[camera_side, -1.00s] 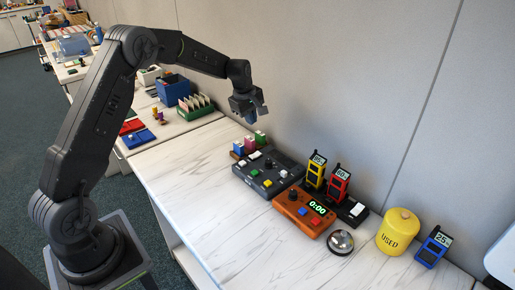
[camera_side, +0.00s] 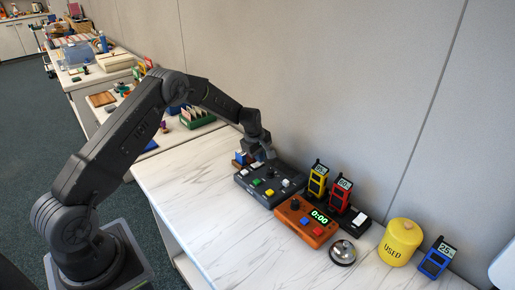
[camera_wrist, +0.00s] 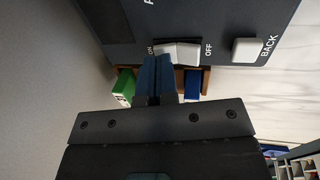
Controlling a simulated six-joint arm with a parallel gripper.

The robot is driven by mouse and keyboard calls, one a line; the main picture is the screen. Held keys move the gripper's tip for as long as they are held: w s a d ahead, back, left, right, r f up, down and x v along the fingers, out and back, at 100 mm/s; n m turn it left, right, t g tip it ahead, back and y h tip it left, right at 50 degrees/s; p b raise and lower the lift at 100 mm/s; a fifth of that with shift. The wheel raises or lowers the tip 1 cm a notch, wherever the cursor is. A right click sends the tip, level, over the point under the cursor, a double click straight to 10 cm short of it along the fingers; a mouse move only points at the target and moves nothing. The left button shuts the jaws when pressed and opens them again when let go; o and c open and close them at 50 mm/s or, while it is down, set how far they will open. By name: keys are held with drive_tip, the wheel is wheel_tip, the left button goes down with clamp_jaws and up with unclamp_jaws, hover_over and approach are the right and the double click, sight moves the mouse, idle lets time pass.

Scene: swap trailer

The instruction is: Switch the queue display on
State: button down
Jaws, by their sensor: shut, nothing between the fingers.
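The dark grey console (camera_side: 268,186) lies on the white bench, with a black knob and coloured keys on it. In the wrist view, the console (camera_wrist: 215,15) shows a white rocker switch (camera_wrist: 178,53) marked ON and OFF. My gripper (camera_side: 265,156) is at the console's back edge. In the wrist view, the shut blue fingertips (camera_wrist: 156,60) hold nothing and are at the ON end of the rocker, covering part of it. I cannot tell whether they touch it. No display is clearly seen on this console.
A white BACK key (camera_wrist: 246,50) is beside the rocker. An orange timer (camera_side: 305,221) reading 0:00, yellow (camera_side: 318,180) and red (camera_side: 340,192) handsets, a bell (camera_side: 342,252) and a yellow USED canister (camera_side: 400,242) stand to the right. The bench's front left is clear.

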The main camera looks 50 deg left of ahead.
sight(254, 165)
drive_tip(key=shift+f, duration=0.3)
drive_tip(key=shift+w+f, duration=0.1)
drive_tip(key=shift+f, duration=0.1)
idle(0.4)
drive_tip(key=shift+s+r, duration=0.3)
drive_tip(key=shift+s, duration=0.45)
drive_tip(key=w+v, duration=0.2)
drive_tip(key=v, duration=1.2)
drive_tip(key=shift+r, duration=0.15)
